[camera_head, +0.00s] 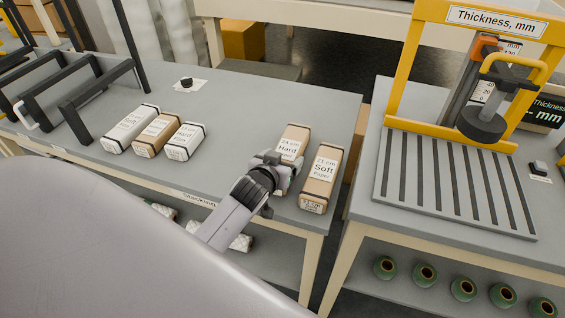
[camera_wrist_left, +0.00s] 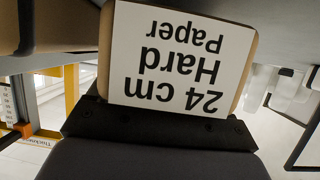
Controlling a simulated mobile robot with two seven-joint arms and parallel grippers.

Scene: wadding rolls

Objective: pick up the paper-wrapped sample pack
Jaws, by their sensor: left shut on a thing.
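A brown paper-wrapped pack (camera_head: 296,132) labelled "24 cm Hard" is near the right end of the left table. My left gripper (camera_head: 281,168) is shut on its near end, which the gripper hides. In the left wrist view the pack (camera_wrist_left: 248,70) fills the top middle, its label reading "24 cm Hard Paper" upside down. I cannot tell whether the pack touches the table. Another brown pack (camera_head: 321,176), labelled "Soft" and "Paper", lies just to its right. My right gripper is not in view.
Two white packs (camera_head: 130,128) (camera_head: 185,142) and a brown pack (camera_head: 157,133) lie left on the table, beside black frames (camera_head: 75,95). A yellow thickness gauge (camera_head: 405,70) stands over a slotted plate (camera_head: 455,185) on the right table. The left table's middle is clear.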

